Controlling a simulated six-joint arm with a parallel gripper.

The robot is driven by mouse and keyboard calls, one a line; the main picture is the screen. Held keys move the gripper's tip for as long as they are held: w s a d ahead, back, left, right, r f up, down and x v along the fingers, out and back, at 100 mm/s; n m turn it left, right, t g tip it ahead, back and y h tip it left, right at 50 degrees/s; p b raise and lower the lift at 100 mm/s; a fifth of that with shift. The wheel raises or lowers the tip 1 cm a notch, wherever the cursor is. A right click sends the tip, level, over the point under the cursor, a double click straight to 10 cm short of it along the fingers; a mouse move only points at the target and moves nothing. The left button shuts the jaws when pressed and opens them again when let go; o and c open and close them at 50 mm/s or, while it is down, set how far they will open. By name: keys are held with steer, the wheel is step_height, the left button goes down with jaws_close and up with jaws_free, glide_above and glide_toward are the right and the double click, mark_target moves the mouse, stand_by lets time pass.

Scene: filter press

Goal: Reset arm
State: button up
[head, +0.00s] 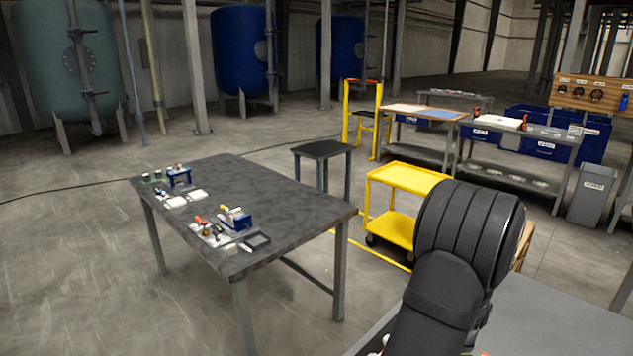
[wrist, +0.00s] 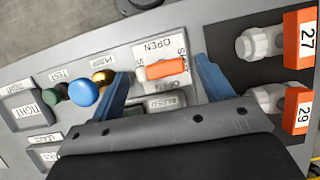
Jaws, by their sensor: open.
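My gripper (wrist: 162,68) shows in the wrist view with its two blue fingers spread apart. An orange and white handle (wrist: 166,69) on a light plate marked OPEN lies between the fingertips in the picture, with a gap visible on its right side. The left finger appears close to the handle's left end; I cannot tell whether they touch. Nothing is seen clamped. In the head view my black arm link (head: 470,235) rises at the lower right, and the gripper itself is hidden there.
Left of the fingers are a blue knob (wrist: 84,91), a brass knob (wrist: 103,77) and a green knob (wrist: 52,96). On the right, white fittings carry orange tags 27 (wrist: 299,40) and 29 (wrist: 297,108). A dark table (head: 265,195) and a yellow cart (head: 390,205) stand beyond my arm.

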steer(key=v, duration=1.7)
steer(key=x, duration=1.7)
steer(key=shift+a+f, duration=0.1)
steer(key=shift+f, duration=0.05)
steer(key=shift+w+n+h, duration=0.1)
steer(key=shift+n+h, duration=0.2)
steer(key=shift+n, duration=0.4)
steer(key=n, duration=0.2)
steer(key=n+h, duration=0.1)
steer(key=n, duration=0.1)
steer(key=n+g+h, duration=0.1)
steer(key=n, duration=0.1)
steer(key=shift+w+a, duration=0.1)
steer(key=shift+a, duration=0.15)
steer(key=n+h, duration=0.1)
steer(key=n, duration=0.3)
steer(key=shift+a+h, duration=0.15)
steer(key=shift+h, duration=0.25)
steer(key=n, duration=0.2)
steer(key=n+h, duration=0.1)
steer(key=n, duration=0.1)
steer(key=shift+a+n+h, duration=0.15)
steer(key=shift+n+h, duration=0.15)
steer(key=shift+n, duration=0.1)
